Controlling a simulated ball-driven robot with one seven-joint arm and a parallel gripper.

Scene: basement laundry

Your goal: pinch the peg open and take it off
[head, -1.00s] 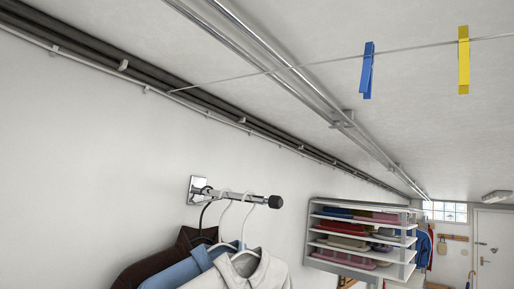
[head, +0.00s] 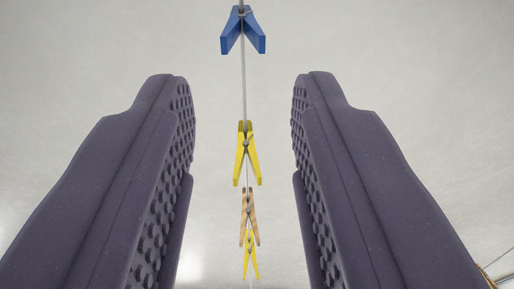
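My gripper (head: 243,85) is open, with its two dark, studded fingers at the left and right of the view and a wide empty gap between them. A yellow peg (head: 246,155) sits on the line in that gap, its legs spread downward in the picture, and neither finger touches it. A blue peg (head: 242,30) is clipped on the line above it, past the fingertips in the picture. A wooden peg (head: 249,215) and a smaller yellow peg (head: 250,256) follow lower down. Which peg is meant cannot be told.
The thin clothesline (head: 244,90) runs up the middle of the picture, between the fingers. A plain pale ceiling (head: 80,50) fills the background. Part of something brown shows at the lower right edge.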

